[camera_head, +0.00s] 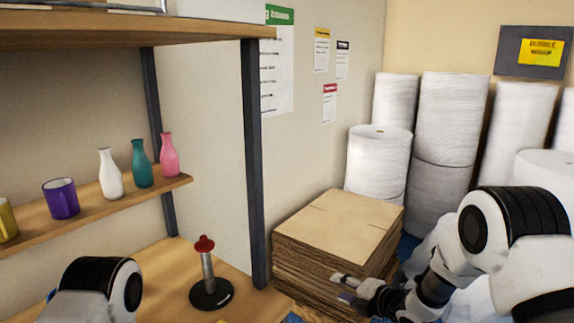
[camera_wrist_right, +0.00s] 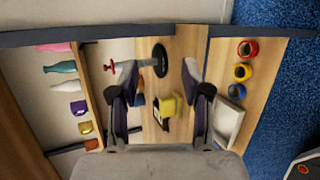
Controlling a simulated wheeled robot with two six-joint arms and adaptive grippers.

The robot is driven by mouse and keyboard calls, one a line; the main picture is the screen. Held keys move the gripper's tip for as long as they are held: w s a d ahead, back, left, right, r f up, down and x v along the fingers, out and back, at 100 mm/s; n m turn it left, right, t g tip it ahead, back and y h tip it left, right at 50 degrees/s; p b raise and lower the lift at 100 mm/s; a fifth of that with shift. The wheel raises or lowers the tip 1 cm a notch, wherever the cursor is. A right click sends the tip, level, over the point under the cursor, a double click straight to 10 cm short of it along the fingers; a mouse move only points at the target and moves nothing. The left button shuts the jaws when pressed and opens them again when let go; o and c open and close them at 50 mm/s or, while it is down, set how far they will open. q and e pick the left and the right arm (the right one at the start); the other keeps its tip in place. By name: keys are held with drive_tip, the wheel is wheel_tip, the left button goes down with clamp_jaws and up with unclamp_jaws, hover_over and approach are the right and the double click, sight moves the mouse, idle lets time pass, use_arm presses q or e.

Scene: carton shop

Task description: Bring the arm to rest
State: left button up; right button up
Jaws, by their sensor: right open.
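My right gripper (camera_head: 347,287) is at the end of the right arm, which comes in from the right in the head view. It is in front of the stack of flat cardboard (camera_head: 338,222), low near its front right side. I cannot tell whether it touches the stack. In the right wrist view both fingers of the right gripper (camera_wrist_right: 158,88) are spread apart, with nothing held between them. Part of my left arm shows at the lower left of the head view; its gripper is out of frame.
A workbench (camera_head: 163,265) carries a black-based stand (camera_head: 210,291) with a red top. Above it, a shelf (camera_head: 95,212) holds bottles and mugs. White wrap rolls (camera_head: 448,120) stand behind the cardboard. The wrist view shows a yellow object (camera_wrist_right: 166,107) and tape rolls (camera_wrist_right: 243,71) on the bench.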

drive_tip(key=s+d+f+m+g+h+b, duration=0.25)
drive_tip(key=s+f+m, duration=0.45)
drive_tip(key=s+f, duration=0.7)
drive_tip(key=s+d+f+m+g+h+b, duration=0.15)
drive_tip(key=s+d+f+m+g, duration=0.4)
drive_tip(key=s+f, duration=0.8)
drive_tip(key=s+d+m+g+h, duration=0.2)
drive_tip(key=s+d+m+h, duration=0.1)
drive_tip(key=s+m, duration=1.2)
drive_tip(key=shift+s+r+g+h+p, duration=0.15)
drive_tip(key=shift+s+g+h+p, duration=0.25)
drive_tip(key=shift+h, duration=0.1)
drive_tip(key=shift+d, duration=0.1)
